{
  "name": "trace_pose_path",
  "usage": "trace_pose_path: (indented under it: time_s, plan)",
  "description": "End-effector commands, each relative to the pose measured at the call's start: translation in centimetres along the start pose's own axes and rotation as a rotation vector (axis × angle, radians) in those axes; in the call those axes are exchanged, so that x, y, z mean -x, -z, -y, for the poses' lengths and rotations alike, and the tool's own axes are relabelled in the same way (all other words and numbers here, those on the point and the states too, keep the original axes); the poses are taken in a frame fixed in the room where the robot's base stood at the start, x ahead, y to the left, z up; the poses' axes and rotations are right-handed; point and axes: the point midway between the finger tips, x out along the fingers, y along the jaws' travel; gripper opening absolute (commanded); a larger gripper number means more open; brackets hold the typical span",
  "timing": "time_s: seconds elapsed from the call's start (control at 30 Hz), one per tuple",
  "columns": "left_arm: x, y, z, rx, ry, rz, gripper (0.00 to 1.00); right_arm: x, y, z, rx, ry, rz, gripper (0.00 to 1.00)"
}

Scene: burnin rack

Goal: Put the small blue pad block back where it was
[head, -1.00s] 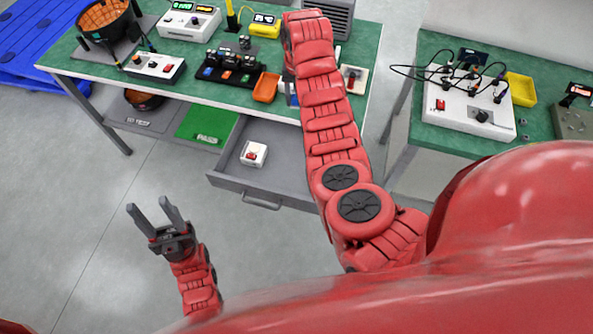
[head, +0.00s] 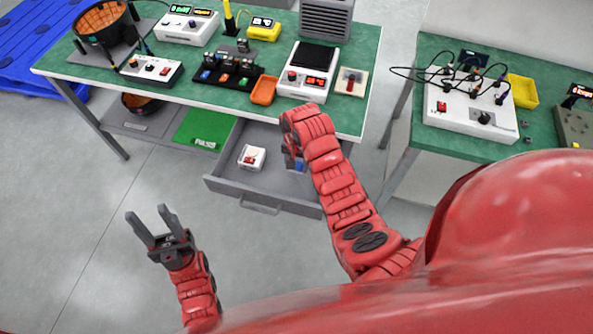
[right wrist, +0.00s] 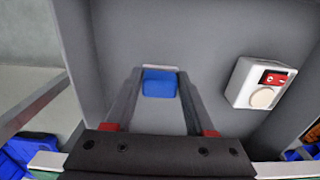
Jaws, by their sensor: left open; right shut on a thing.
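The small blue pad block (right wrist: 160,85) is between the fingers of my right gripper (right wrist: 160,72) in the right wrist view. A bit of the block shows as blue (head: 299,165) in the head view, below my red wrist. My right gripper (head: 292,164) is shut on it, pointing down over the right part of the open grey drawer (head: 225,180). I cannot tell whether the block touches the drawer floor (right wrist: 205,40). My left gripper (head: 148,212) is open and empty, over the floor left of the drawer.
A white box with a red panel (head: 251,157) lies in the drawer, also in the right wrist view (right wrist: 262,85). The green table (head: 340,115) above carries a scale (head: 307,75), an orange tray (head: 263,91) and several devices. A green PASS mat (head: 205,127) lies left of the drawer.

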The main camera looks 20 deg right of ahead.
Motion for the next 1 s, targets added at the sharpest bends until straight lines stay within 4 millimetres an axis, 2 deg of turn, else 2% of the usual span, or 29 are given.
trace_pose_path:
  time_s: [0.33, 0.7, 0.73, 0.9, 1.0]
  plan:
    - [-0.9, 0.2, 0.1, 0.000, 0.000, 0.000, 0.50, -3.2, 0.0, -0.1, 0.000, -0.002, 0.001, 0.03]
    - [-0.6, 0.1, 0.0, 0.000, 0.000, 0.000, 0.50, -3.9, 0.1, 0.0, 0.000, 0.000, -0.002, 0.03]
    - [-0.6, 0.1, 0.0, 0.000, 0.000, 0.000, 0.50, -3.9, 0.1, 0.0, 0.000, 0.000, -0.002, 0.57]
    - [-0.7, 0.1, 0.0, 0.000, 0.000, 0.000, 0.50, -3.8, 0.1, 0.0, 0.000, 0.000, -0.002, 0.85]
    - [-0.7, 0.1, 0.0, 0.000, 0.000, 0.000, 0.50, -3.8, 0.0, 0.0, 0.000, 0.000, -0.002, 0.85]
